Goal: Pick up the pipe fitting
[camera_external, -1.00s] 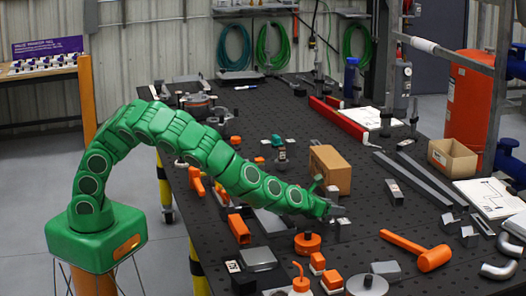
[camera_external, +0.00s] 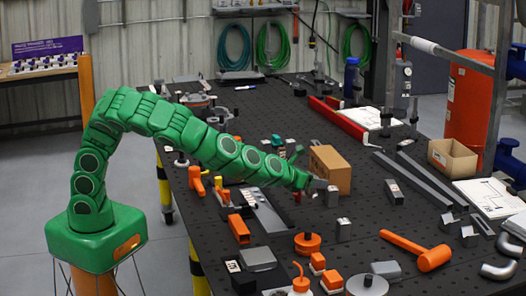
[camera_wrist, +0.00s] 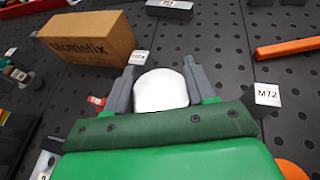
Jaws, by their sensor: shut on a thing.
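My gripper (camera_external: 324,189) is above the dark perforated table, in front of the cardboard box. In the wrist view the two grey fingers of my gripper (camera_wrist: 163,90) are shut on a pale, rounded piece, the pipe fitting (camera_wrist: 160,91). Its top shows white between the fingers, and its lower part is hidden. In the external view the pipe fitting (camera_external: 332,197) is a small grey shape at the fingertips. It looks raised off the table, but the exact gap is hard to tell.
The cardboard box (camera_external: 330,169) stands just behind my gripper, also in the wrist view (camera_wrist: 85,45). A grey block (camera_external: 343,230) and an orange round part (camera_external: 307,243) stand in front. An orange mallet (camera_external: 418,250) lies to the right. Curved metal pipes (camera_external: 499,271) lie at the right edge.

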